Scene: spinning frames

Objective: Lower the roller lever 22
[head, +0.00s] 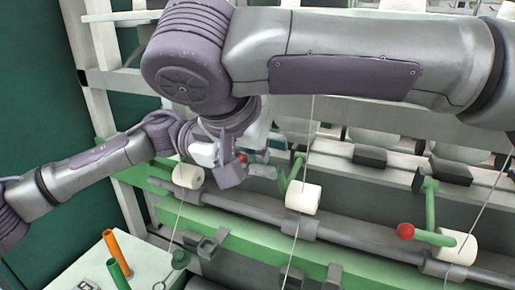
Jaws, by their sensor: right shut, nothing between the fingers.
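Three white rollers show along the machine's rail: a left roller (188,176), a middle roller (303,198) and a right roller (455,247). The right roller's green lever (430,205) ends in a red knob (405,231). A green lever (291,174) stands beside the middle roller. A red knob (242,157) shows right by my right gripper (232,176), which is shut and points down between the left and middle rollers. I cannot tell whether they touch. My left arm comes in from the left; its end is hidden among the right wrist parts. No number 22 is readable.
A grey bar (345,237) and green rail (255,238) run below the rollers, with thin threads crossing. White spools sit behind. A pale table (85,262) at lower left holds an orange tube (115,246) and a green tube (119,268). My right arm covers the upper view.

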